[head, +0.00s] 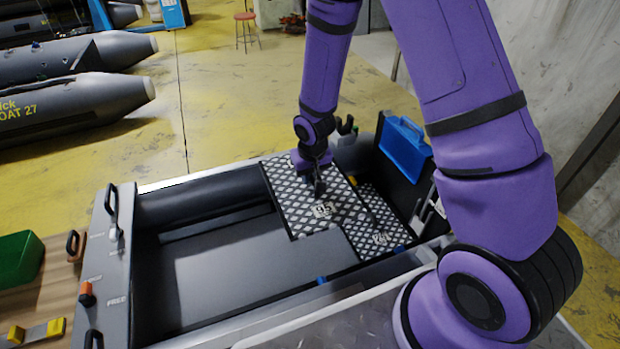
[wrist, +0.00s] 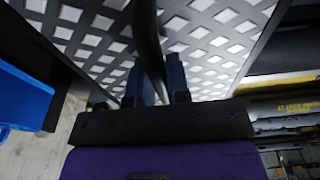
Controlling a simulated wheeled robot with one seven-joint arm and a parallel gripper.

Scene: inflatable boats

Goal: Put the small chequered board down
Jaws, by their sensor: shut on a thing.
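A chequered board (head: 295,190), dark with pale diamonds, is under my gripper (head: 319,186) at the right part of the grey boat-like tub (head: 240,280). My gripper is shut on its dark handle, which shows between the fingers in the wrist view (wrist: 150,45). The board's face (wrist: 210,40) fills the upper part of that view. A second chequered surface (head: 385,222) shows to its right, partly covered by the first board. I cannot tell whether the held board touches anything below it.
The grey floor inside the tub is bare left of the boards. A green box (head: 18,258) sits at far left; grey inflatable boats (head: 75,105) lie behind.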

